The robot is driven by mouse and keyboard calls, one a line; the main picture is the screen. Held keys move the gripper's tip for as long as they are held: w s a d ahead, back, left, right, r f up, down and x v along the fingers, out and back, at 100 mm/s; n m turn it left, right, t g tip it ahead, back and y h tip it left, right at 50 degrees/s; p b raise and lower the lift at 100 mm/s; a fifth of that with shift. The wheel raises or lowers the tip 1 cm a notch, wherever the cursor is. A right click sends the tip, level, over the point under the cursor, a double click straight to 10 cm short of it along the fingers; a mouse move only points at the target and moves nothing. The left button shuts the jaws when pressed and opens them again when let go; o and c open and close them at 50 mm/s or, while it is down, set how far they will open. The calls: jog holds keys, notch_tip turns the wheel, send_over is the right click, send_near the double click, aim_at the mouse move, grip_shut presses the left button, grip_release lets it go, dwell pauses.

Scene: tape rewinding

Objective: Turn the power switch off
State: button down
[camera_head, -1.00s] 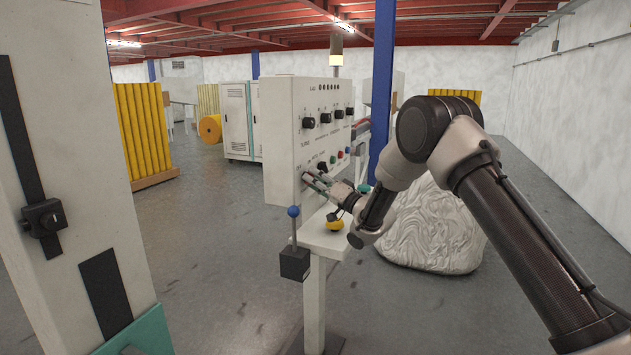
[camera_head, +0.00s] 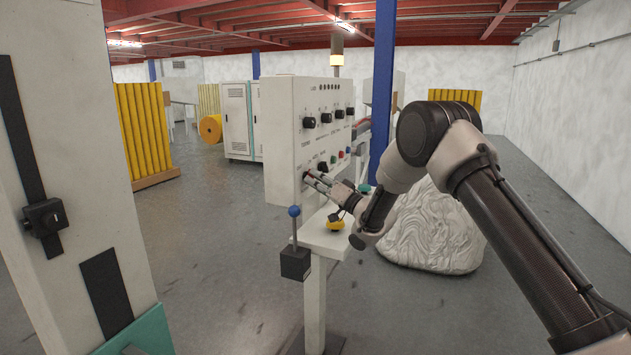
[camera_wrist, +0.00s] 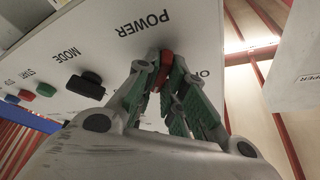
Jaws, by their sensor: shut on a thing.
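The red power switch (camera_wrist: 165,62) is on the white control panel (camera_head: 290,120), beside the printed word POWER. In the wrist view, my gripper (camera_wrist: 161,72) has its green-padded fingers on both sides of the switch, closed on it. Part of the switch is hidden by the fingers, and so is part of the label below it, so its setting cannot be read. In the head view my gripper (camera_head: 310,178) reaches the lower left of the panel's front face.
A black mode knob (camera_wrist: 86,84) sits beside the power switch, with green and red buttons further along. A blue-knobbed lever (camera_head: 294,212) and a yellow button (camera_head: 335,224) are below the panel. A lit lamp (camera_head: 336,59) stands above. A blue post (camera_head: 382,95) rises behind.

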jog(key=shift+w+d+n+g+y, duration=0.15)
jog(key=shift+n+g+y, duration=0.4)
jog(key=shift+n+g, duration=2.3)
jog(key=shift+w+n+g+y, duration=0.1)
jog(key=shift+n+g+y, duration=0.55)
jog(key=shift+n, duration=4.3)
jog(key=shift+w+d+n+g+y, duration=0.15)
jog(key=shift+n+g+y, duration=0.35)
jog(key=shift+n+g, duration=2.35)
jog(key=n+t, duration=0.1)
jog(key=n, duration=0.1)
jog(key=shift+a+n+t, duration=0.1)
jog(key=shift+n+t, duration=0.25)
jog(key=c, duration=1.5)
grip_release()
jog(key=v, duration=1.2)
